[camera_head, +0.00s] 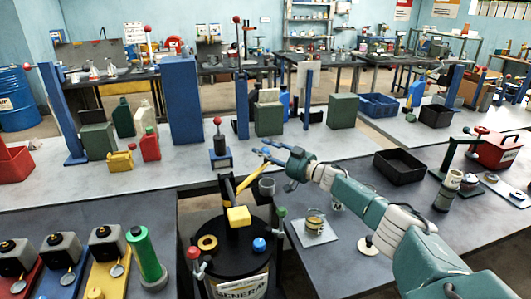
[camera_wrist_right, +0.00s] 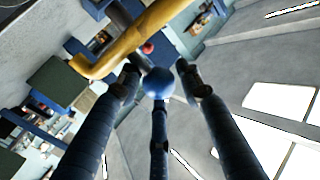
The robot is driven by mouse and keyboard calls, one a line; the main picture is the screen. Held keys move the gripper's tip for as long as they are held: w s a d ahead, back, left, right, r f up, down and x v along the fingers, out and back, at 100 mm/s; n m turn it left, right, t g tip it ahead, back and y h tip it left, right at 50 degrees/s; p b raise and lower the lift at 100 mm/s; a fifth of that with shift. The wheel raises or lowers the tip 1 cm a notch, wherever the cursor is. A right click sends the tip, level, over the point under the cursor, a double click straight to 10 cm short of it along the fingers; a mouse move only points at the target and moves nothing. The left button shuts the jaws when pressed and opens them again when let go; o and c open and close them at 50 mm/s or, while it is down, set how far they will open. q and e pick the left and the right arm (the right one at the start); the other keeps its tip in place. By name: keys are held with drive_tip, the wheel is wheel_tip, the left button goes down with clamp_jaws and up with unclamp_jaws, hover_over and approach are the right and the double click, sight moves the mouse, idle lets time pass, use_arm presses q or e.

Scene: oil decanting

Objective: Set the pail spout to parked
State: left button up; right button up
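The black pail (camera_head: 235,252), a drum with a printed label, stands in a gap between benches. A slanted yellow pipe (camera_head: 250,178), apparently its spout, rises from it. In the right wrist view a bent yellow pipe (camera_wrist_right: 130,50) crosses beyond the fingers. My right gripper (camera_head: 274,160) is over the pail's far side, near the pipe's upper end. Its fingers (camera_wrist_right: 157,70) are spread, with a blue ball (camera_wrist_right: 157,83) between them in the picture; I see no clear contact. What the ball belongs to cannot be told. My left gripper is not in view.
The pail's lid carries a yellow block (camera_head: 239,217), a yellow ring (camera_head: 207,243) and a blue knob (camera_head: 259,244). A grey cup (camera_head: 267,187) is close by. A tin on a white plate (camera_head: 299,236) and a black tray (camera_head: 399,178) occupy the right bench.

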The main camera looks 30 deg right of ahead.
drive_tip(key=shift+f, duration=0.1)
drive_tip(key=shift+s+d+f, duration=0.1)
drive_tip(key=shift+s+d, duration=0.1)
drive_tip(key=shift+s, duration=0.35)
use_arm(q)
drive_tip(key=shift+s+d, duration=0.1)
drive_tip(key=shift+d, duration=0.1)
use_arm(e)
drive_tip(key=v, duration=1)
drive_tip(key=shift+s, duration=0.4)
drive_tip(key=shift+d, duration=0.1)
